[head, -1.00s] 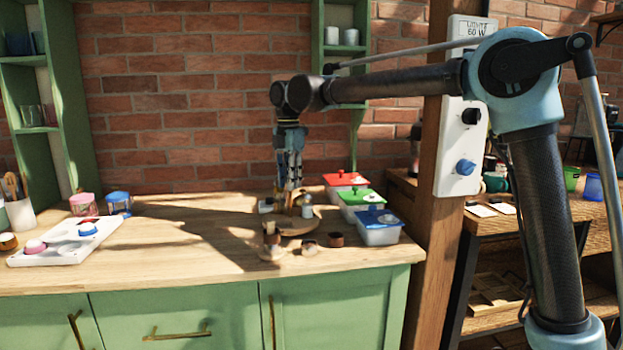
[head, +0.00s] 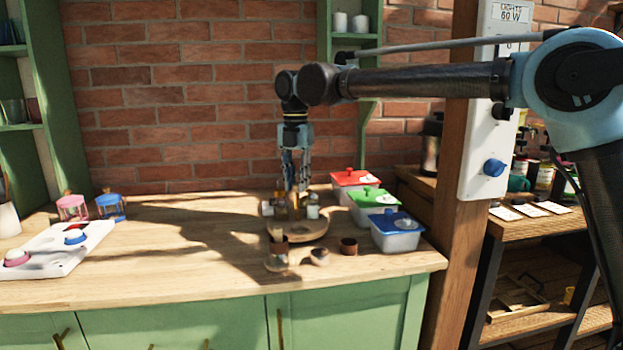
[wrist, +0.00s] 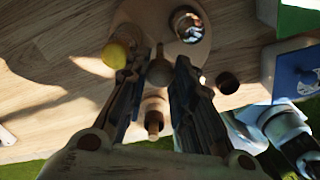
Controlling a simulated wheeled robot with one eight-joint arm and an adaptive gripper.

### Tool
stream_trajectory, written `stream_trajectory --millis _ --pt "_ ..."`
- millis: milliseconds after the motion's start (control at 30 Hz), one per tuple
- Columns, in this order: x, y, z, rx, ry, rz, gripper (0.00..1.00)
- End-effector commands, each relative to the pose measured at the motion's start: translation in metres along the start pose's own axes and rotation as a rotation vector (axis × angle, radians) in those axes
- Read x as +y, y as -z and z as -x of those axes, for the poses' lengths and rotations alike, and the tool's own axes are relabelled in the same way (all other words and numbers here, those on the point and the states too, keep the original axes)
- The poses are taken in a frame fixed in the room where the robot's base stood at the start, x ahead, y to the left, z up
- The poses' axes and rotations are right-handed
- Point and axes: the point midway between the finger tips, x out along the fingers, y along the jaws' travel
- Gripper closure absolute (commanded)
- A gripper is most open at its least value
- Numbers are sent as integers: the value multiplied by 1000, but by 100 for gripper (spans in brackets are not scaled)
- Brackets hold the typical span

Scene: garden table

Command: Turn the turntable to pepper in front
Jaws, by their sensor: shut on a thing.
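The turntable (head: 311,229) is a round wooden disc on the counter, below my gripper (head: 291,186). Several small jars stand on it, including a pale one (head: 313,206) on its right side. In the wrist view my gripper (wrist: 159,72) has its fingers on both sides of a round wooden knob with a short stalk (wrist: 160,72) and is shut on it. A yellow-topped jar (wrist: 116,56) is left of the fingers, and a jar with a pale, dark-flecked top (wrist: 188,26) is at the upper right. I cannot tell which jar is pepper. My fingers hide part of the disc.
Lidded red (head: 352,178), green (head: 366,212) and blue (head: 396,238) boxes stand close on the right. A brown cup (head: 349,246) and a small bowl (head: 320,258) are in front. A white tray (head: 52,250) is at left; the counter between is clear.

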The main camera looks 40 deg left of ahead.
Motion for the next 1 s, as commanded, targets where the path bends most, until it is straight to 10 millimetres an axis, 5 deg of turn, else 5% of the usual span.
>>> stream_trajectory --millis 633,667,733,1000 --pt "9 4 2 -8 -4 38 100" --pt "9 4 2 -8 -4 38 72" --pt "9 5 2 -7 -3 38 57" --pt "9 8 1 -3 -2 41 55"
